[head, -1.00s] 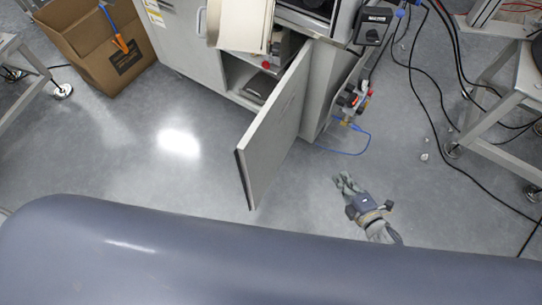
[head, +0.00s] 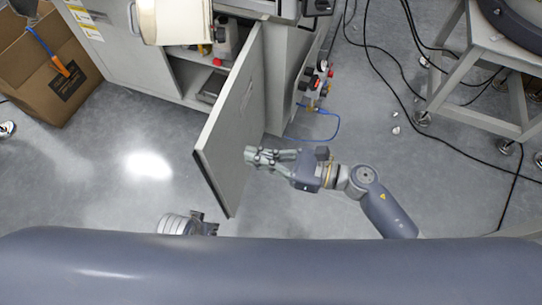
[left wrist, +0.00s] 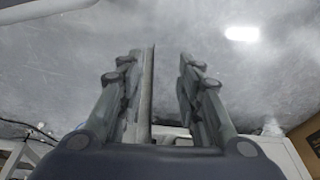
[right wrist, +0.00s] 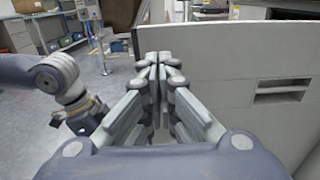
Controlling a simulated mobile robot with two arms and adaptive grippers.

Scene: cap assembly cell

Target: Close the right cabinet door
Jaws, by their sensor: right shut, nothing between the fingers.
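The right cabinet door (head: 232,118) stands wide open, swung out from the grey cabinet (head: 115,50). My right gripper (head: 250,156) is shut and empty beside the door's right-hand face. In the right wrist view its fingertips (right wrist: 160,60) are together, with the door panel (right wrist: 230,85) and its recessed handle (right wrist: 283,90) to the right. My left gripper (head: 207,227) shows partly near the door's near lower corner. In the left wrist view its fingers (left wrist: 167,65) are apart; a thin pale strip, perhaps the door's edge, lies close to the left finger.
A cardboard box (head: 55,75) stands at the upper left. Black cables (head: 385,90) run over the floor at the right, near a metal stand (head: 455,75). A blue hose (head: 325,135) lies beside the cabinet. Floor left of the door is clear.

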